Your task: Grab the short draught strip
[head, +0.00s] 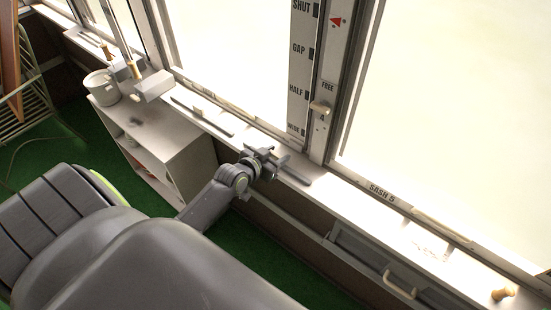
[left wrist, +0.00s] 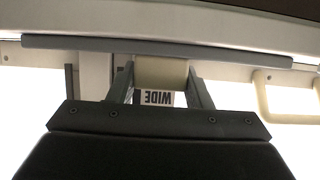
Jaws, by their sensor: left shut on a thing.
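The short draught strip (head: 295,176) is a thin grey bar along the window sill, partly hidden behind my left gripper (head: 265,160) in the head view. In the left wrist view the strip (left wrist: 230,50) runs across the top, on both sides of the fingers. My left gripper (left wrist: 162,85) is shut on a cream block (left wrist: 160,70) at the strip's middle, which looks like its grip. Whether the strip touches the sill is hard to tell. A longer dark strip (head: 202,117) lies farther left on the sill. My right gripper cannot be made out.
A white cabinet (head: 160,135) with a pot (head: 101,87) stands left. A drawer handle (head: 400,286) sits below the sill. A wooden knob (head: 503,294) is far right.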

